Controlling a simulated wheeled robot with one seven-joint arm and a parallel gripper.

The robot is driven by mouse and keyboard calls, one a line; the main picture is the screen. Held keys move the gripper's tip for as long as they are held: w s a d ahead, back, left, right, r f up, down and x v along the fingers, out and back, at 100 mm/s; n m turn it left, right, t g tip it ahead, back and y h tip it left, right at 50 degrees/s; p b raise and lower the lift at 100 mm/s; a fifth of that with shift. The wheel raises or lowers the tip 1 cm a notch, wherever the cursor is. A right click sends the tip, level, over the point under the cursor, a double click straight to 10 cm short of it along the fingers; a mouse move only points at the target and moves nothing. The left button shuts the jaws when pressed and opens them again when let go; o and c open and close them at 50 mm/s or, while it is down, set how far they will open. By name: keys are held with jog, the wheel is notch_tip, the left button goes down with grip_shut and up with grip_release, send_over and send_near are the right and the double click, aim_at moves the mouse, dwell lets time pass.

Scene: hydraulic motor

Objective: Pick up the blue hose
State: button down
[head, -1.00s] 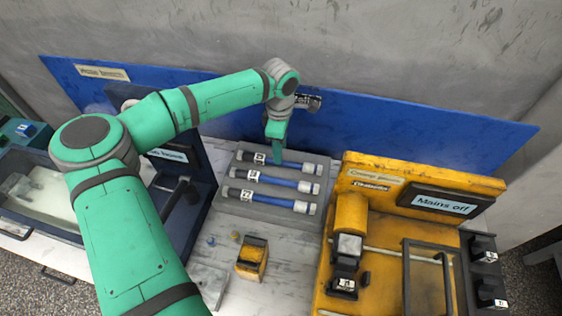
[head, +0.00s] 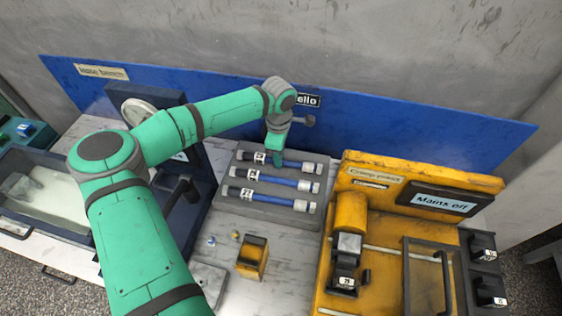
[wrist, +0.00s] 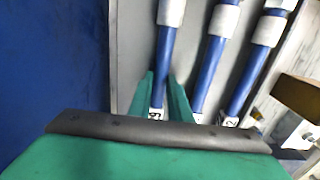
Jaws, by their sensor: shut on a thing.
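Three blue hoses with pale end fittings and white number tags lie side by side on a grey tray (head: 228,207) in the head view. My gripper (head: 274,161) points down at the far hose (head: 298,165), near its middle. In the wrist view my green fingers (wrist: 163,90) stand on either side of that hose (wrist: 165,52), shut on it. It appears still at tray level; a lift cannot be made out. The middle hose (head: 279,181) and the near hose (head: 278,199) lie free beside it. My fingers hide a short part of the far hose.
A blue back panel (head: 400,150) rises behind the tray. A yellow test stand (head: 345,170) with a "Mains off" display stands at the right. A small yellow block (head: 252,257) sits in front on the bench. A dark machine (head: 192,215) stands at the left.

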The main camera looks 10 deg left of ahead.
notch_tip(320, 180, up, 28)
dwell(0.7)
jog(key=shift+d, duration=0.1)
